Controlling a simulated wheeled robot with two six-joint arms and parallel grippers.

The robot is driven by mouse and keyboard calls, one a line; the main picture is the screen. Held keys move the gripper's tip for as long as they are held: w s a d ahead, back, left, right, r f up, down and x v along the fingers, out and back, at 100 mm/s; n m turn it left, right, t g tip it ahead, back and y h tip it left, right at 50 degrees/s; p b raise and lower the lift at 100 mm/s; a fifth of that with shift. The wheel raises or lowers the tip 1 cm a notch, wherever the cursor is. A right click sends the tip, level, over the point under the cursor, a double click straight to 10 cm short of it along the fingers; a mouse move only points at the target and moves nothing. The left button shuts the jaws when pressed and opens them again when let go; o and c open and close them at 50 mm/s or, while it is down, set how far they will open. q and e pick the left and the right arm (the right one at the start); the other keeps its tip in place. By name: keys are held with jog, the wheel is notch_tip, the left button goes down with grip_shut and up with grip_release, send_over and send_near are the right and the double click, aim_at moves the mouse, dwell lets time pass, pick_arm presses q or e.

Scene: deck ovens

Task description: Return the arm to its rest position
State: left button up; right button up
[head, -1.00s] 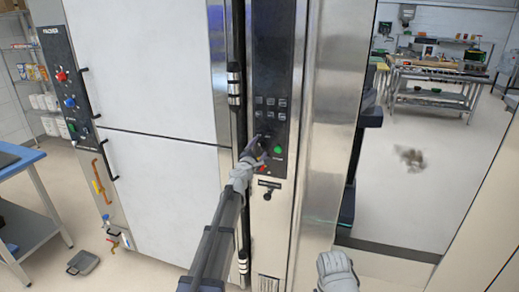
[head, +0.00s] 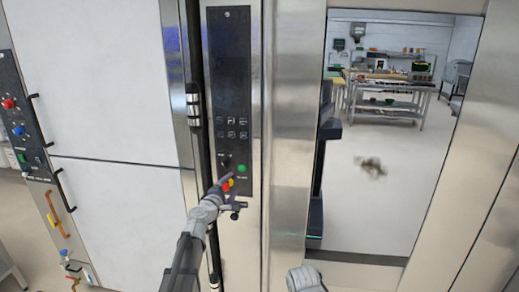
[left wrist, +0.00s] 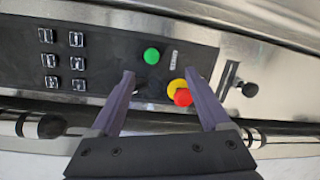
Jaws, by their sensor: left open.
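My left arm reaches up from the bottom of the head view, and its gripper (head: 229,190) is at the lower end of the oven's black control panel (head: 229,75). In the left wrist view the jaws (left wrist: 158,76) are open and empty in front of the panel. The green button (left wrist: 151,55) lies between the tips. The red and yellow button (left wrist: 182,97) shows close beside one finger. Whether the fingers touch the panel cannot be told.
A black vertical bar (left wrist: 60,124) runs beside the panel, close to my gripper. A second panel with knobs (head: 22,125) is at the far left.

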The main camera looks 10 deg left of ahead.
pick_arm(q)
jog(key=s+d+f+m+g+h, duration=0.3)
jog(key=s+d+f+m+g, duration=0.25)
jog(key=s+d+m, duration=0.3)
jog(key=s+d+f+m+g+y, duration=0.2)
jog(key=s+f+m+g, duration=0.45)
jog(key=s+f, duration=0.55)
jog(key=s+a+f+m+g+y, duration=0.1)
jog(key=s+a+m+g+y, duration=0.1)
jog(key=s, duration=0.5)
jog(key=s+a+f+m+g+y, duration=0.2)
jog(key=s+a+y, duration=0.1)
jog(key=s, duration=0.3)
jog(key=s+d+m+g, duration=0.1)
jog(key=s+d+m, duration=0.2)
jog(key=d, duration=0.7)
jog(key=shift+s+r+m+y, duration=0.2)
jog(key=shift+s+m+y, duration=0.15)
jog(key=shift+s, duration=0.8)
